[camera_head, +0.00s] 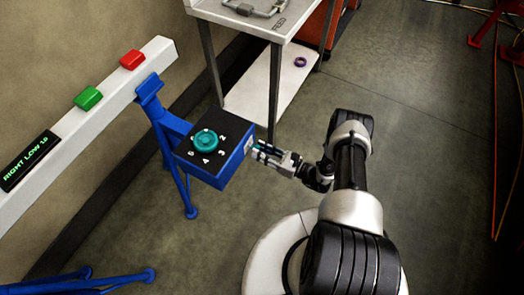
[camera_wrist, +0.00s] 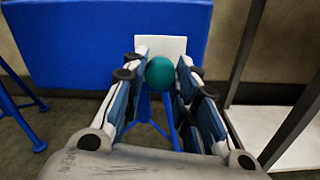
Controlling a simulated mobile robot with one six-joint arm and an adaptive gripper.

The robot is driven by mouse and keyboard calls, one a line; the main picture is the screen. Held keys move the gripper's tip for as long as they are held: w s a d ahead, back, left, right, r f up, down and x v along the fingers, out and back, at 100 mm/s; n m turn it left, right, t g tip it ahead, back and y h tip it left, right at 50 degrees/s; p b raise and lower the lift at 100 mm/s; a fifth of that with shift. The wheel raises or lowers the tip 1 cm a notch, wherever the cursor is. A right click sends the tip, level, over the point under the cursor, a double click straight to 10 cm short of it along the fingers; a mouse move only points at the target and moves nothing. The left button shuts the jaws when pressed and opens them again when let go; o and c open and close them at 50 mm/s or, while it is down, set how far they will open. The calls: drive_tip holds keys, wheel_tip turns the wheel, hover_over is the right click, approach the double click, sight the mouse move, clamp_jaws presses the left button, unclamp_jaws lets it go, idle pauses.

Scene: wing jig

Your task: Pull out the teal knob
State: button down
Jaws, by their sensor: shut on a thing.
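The teal knob (camera_wrist: 160,73) is a round ball in front of a white plate (camera_wrist: 160,45) on the side of the blue box (camera_head: 219,160). My gripper (camera_wrist: 161,78) is shut on the knob, with one finger on each side of it. In the head view my gripper (camera_head: 257,152) reaches the right side of the box, and the knob is mostly hidden there by the fingers.
A blue stand (camera_head: 170,125) holds the box beside a white beam with a green button (camera_head: 88,98), a red button (camera_head: 132,59) and a display (camera_head: 30,160). A metal table (camera_head: 275,25) with a lower shelf (camera_head: 265,85) stands behind.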

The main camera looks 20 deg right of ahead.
drive_tip(key=v, duration=0.3)
drive_tip(key=shift+s+b, duration=0.1)
drive_tip(key=shift+b, duration=0.25)
drive_tip(key=shift+d, duration=0.1)
